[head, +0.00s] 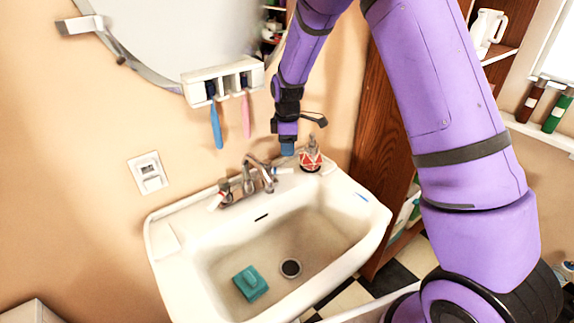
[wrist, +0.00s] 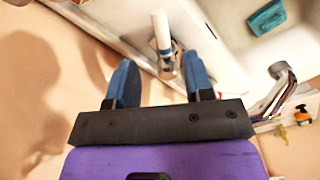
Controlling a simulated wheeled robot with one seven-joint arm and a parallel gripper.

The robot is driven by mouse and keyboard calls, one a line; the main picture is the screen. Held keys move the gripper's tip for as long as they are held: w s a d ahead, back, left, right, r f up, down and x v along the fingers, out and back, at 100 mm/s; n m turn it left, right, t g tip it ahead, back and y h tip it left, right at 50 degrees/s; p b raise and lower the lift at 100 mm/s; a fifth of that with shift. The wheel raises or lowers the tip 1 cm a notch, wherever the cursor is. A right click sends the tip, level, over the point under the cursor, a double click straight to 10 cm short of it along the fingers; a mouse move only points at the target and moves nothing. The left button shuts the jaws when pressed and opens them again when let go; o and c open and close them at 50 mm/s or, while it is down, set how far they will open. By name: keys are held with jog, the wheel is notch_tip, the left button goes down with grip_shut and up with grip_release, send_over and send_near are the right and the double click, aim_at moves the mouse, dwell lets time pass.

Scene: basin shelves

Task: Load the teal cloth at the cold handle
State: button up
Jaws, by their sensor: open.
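The teal cloth (head: 250,283) lies on the floor of the white basin, left of the drain; it also shows at the top right of the wrist view (wrist: 267,17). The cold handle (head: 282,171), a white lever with a blue band, is on the basin's back ledge, right of the spout. My gripper (head: 287,150) is above and behind this handle, pointing down, open and empty. In the wrist view the cold handle (wrist: 161,35) appears between and beyond the two blue fingers (wrist: 160,62); I cannot tell the gap to it.
The chrome spout (head: 263,172) and the hot handle (head: 220,196) stand left of the cold handle. A red-patterned bottle (head: 311,159) stands close on its right. A toothbrush holder (head: 222,80) hangs above. The basin (head: 180,280) is open around the cloth.

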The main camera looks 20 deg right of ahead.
aim_at(287, 168)
notch_tip(287, 168, down, 8)
jog(key=shift+f, duration=0.25)
